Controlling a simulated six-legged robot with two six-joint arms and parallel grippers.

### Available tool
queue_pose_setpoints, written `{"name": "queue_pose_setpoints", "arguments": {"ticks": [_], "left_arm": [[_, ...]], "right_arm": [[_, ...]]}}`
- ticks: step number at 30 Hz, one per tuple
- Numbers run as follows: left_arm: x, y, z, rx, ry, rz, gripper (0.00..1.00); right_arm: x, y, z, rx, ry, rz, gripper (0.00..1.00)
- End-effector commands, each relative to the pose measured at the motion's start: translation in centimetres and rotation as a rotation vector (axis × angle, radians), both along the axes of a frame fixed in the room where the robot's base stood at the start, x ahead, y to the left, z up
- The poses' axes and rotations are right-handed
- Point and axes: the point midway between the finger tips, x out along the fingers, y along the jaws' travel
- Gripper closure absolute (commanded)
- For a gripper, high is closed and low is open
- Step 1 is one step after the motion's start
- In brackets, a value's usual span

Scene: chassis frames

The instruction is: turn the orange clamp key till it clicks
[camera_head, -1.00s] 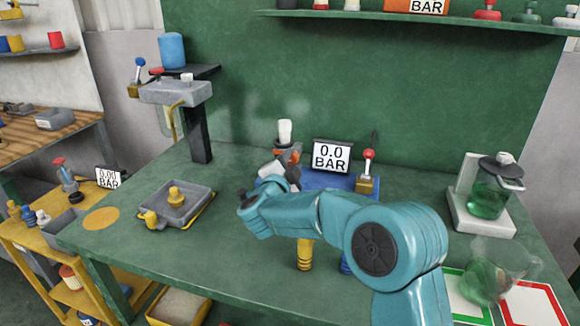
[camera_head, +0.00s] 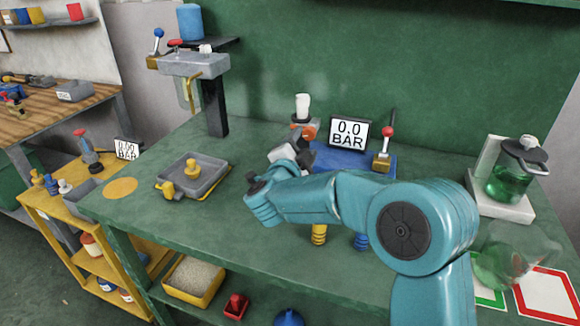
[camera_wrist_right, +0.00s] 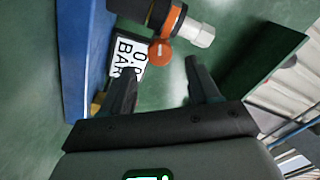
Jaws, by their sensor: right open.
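The orange clamp key (camera_head: 311,128) sits below a white-capped upright fitting (camera_head: 303,106), beside the blue block (camera_head: 340,163). In the right wrist view the orange key (camera_wrist_right: 160,53) shows as a round, flat-faced knob, with an orange band and a pale cap beyond it. My right gripper (camera_head: 290,150) is close to the key, on its near left side. Its two dark fingers (camera_wrist_right: 160,70) are spread apart, with the key showing beyond the gap between their tips. Nothing is held. My left gripper is in neither view.
A gauge display (camera_head: 349,132) reading 0.0 BAR stands behind the blue block. A red-knobbed lever (camera_head: 386,145) is to its right. A grey tray (camera_head: 193,175) lies left on the green bench (camera_head: 140,220). A green-filled jug (camera_head: 508,180) stands right.

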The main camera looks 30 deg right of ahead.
Motion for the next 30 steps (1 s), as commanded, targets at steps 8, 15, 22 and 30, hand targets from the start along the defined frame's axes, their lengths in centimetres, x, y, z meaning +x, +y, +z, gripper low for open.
{"name": "queue_pose_setpoints", "arguments": {"ticks": [8, 15, 22, 30], "left_arm": [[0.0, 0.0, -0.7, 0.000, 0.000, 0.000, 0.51], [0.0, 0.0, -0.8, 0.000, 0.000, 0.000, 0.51], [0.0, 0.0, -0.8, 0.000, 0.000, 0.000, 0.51], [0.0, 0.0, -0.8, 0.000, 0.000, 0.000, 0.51]], "right_arm": [[-4.8, 5.8, 0.0, -0.001, -0.001, 0.006, 0.39], [-7.4, 8.7, 0.0, 0.000, 0.001, 0.002, 0.39], [-7.9, 9.2, 0.0, 0.000, 0.000, 0.000, 0.39], [-7.9, 9.2, 0.0, -0.013, 0.014, -0.002, 0.39]]}}
